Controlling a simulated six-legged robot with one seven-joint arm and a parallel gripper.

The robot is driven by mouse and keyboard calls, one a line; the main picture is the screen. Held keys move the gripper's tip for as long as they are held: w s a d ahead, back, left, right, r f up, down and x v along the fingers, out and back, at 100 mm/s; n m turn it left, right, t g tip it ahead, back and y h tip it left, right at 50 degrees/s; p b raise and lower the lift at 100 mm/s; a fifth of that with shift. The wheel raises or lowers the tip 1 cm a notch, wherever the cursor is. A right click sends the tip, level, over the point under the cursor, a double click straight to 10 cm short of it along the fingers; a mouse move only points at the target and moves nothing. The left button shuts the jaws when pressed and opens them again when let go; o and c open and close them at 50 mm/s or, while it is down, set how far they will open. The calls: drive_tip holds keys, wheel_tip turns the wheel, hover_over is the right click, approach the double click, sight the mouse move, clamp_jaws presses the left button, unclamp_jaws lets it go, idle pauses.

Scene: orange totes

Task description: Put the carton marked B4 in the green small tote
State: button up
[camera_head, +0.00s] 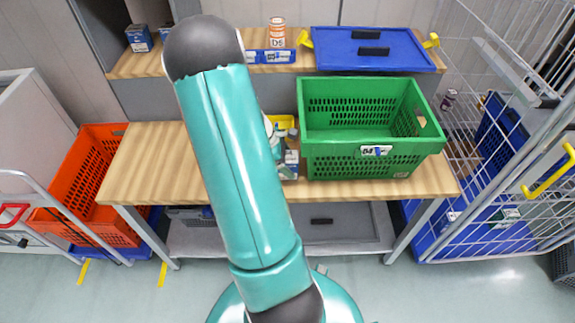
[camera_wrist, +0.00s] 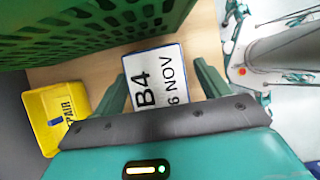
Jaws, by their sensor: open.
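The carton marked B4 (camera_wrist: 158,66) shows a white face with a blue edge and the print "B4" and "NOV" in the wrist view. My gripper (camera_wrist: 162,76) is open, with one finger on each side of that carton; I cannot tell whether they touch it. The green small tote (camera_head: 340,163) stands on the wooden table, and its wall fills the upper left of the wrist view (camera_wrist: 85,38). In the head view my arm hides most of my gripper; part of a small carton (camera_head: 290,164) shows left of the tote.
A yellow bin (camera_wrist: 58,110) stands beside the carton. A shelf behind holds a blue lid (camera_head: 340,50), an orange-and-white canister (camera_head: 277,32) and a small blue box (camera_head: 139,38). An orange tote (camera_head: 98,195) is at left, a wire cage (camera_head: 505,150) at right. The table's left part is clear.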

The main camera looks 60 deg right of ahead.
drive_tip(key=shift+c, duration=0.3)
drive_tip(key=c, duration=1.3)
drive_tip(key=shift+r, duration=0.15)
